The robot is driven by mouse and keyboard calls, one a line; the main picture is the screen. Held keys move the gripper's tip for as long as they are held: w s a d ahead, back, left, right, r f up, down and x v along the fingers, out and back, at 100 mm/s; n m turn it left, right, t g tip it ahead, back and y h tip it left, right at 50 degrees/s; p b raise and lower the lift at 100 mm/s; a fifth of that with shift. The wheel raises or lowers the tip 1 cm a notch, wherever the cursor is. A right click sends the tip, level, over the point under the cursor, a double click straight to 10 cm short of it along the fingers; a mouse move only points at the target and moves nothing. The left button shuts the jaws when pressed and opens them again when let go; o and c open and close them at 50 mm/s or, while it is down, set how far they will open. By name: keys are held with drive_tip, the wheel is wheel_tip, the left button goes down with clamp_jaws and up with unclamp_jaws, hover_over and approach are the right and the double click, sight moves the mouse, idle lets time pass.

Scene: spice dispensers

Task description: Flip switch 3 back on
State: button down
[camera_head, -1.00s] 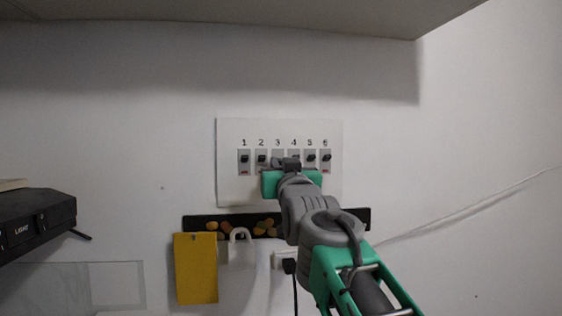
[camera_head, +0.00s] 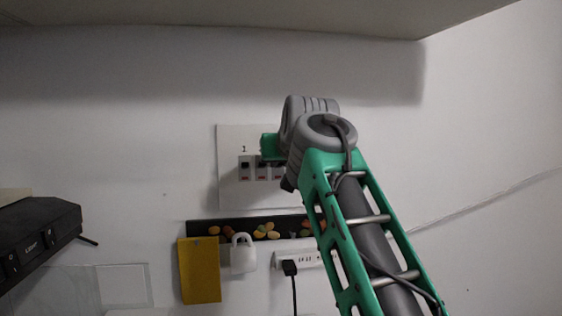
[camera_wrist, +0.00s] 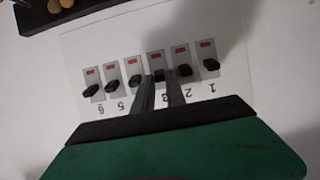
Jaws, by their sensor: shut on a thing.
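A white switch panel (camera_head: 231,190) hangs on the wall with numbered rocker switches in a row. In the head view my green gripper body (camera_head: 270,147) and arm cover most of it; switch 1 (camera_head: 245,165) shows clearly. The wrist view shows the panel upside down, numbers running from 1 at right to 6 at left. My gripper (camera_wrist: 160,80) has its two dark fingers on either side of the lever of switch 3 (camera_wrist: 156,62), shut on it. Switch 2 (camera_wrist: 183,70) sits close beside the right finger. The exact position of the switch 3 lever is hard to tell.
A black box (camera_head: 40,235) stands at left. A shelf (camera_head: 200,15) overhangs above.

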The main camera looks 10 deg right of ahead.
idle(0.4)
drive_tip(key=c, duration=1.6)
unclamp_jaws()
drive_tip(key=shift+c, duration=0.2)
drive_tip(key=b+v, duration=0.1)
drive_tip(key=v, duration=0.6)
drive_tip(key=shift+s+r, duration=0.25)
drive_tip(key=shift+s, duration=0.1)
drive_tip(key=s+d+f+g+b, duration=0.1)
drive_tip(key=s+f+g, duration=0.15)
drive_tip(key=f, duration=0.85)
drive_tip(key=s+d+f+g+b, duration=0.1)
drive_tip(key=s+d+f+g, duration=0.15)
drive_tip(key=f, duration=0.85)
drive_tip(key=s+f+g, duration=0.1)
drive_tip(key=s+f, duration=0.4)
drive_tip(key=f, duration=0.5)
drive_tip(key=s+f+g+b, duration=0.1)
drive_tip(key=s+f, duration=0.5)
drive_tip(key=f, duration=0.4)
drive_tip(key=s+f+g, duration=0.2)
drive_tip(key=s+f, duration=0.4)
drive_tip(key=f, duration=0.5)
drive_tip(key=shift+d, duration=0.3)
